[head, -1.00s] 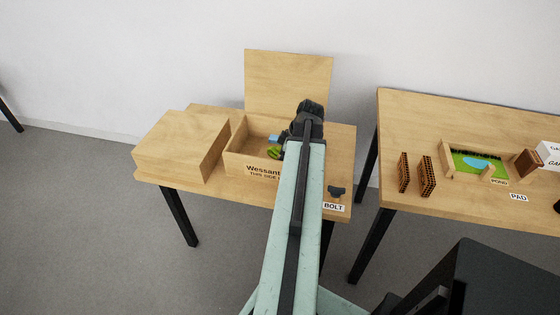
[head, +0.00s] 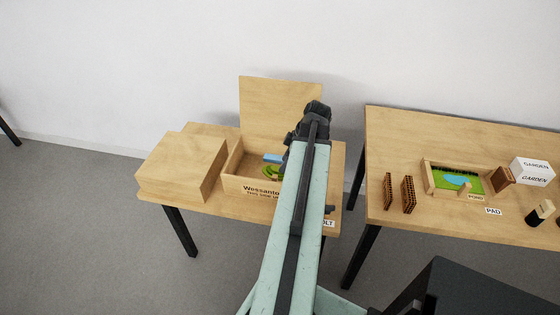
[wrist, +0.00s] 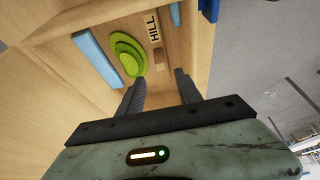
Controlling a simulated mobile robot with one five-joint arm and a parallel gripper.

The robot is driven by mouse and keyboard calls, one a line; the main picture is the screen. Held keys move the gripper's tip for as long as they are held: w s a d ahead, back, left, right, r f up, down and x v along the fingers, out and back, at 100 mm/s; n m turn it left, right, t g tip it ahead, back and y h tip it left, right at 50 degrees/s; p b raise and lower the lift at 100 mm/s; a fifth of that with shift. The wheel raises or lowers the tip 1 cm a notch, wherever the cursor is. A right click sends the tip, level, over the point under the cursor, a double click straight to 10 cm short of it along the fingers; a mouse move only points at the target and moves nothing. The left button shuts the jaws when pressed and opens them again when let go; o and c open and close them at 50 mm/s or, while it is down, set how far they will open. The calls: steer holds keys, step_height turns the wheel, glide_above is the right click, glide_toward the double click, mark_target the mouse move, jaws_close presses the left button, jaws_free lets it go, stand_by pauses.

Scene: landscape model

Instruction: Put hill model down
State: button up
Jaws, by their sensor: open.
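The hill model (wrist: 128,54) is a green stepped piece lying inside the open wooden box beside the HILL label (wrist: 154,26). In the head view the green hill model (head: 271,172) shows partly, left of my arm. My gripper (wrist: 160,82) is open and empty in the wrist view, its two dark fingers apart. In the picture the hill model lies beyond and left of the fingertips, with no contact visible. In the head view my arm hides the box's right part and the fingertips.
The box (head: 250,187) has an upright board behind it and a blue piece (wrist: 98,59) inside. A closed wooden block (head: 182,168) stands left of it. The BOLT label (head: 328,223) is partly hidden. A second table (head: 400,125) at right holds a pond model (head: 452,180).

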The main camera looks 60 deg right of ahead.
steer(key=shift+s+r, duration=0.15)
steer(key=shift+r, duration=0.15)
steer(key=w+a+f+m+g, duration=0.1)
steer(key=w+a+g, duration=0.2)
steer(key=w+a, duration=1.9)
steer(key=w+a+m, duration=0.1)
steer(key=w+a, duration=0.1)
steer(key=a, duration=1.2)
steer(key=w+a+m+g+h, duration=0.1)
steer(key=w+a, duration=0.1)
steer(key=a, duration=1.3)
steer(key=shift+a+f+m, duration=0.2)
steer(key=shift+f+m, duration=0.1)
steer(key=shift+f, duration=0.1)
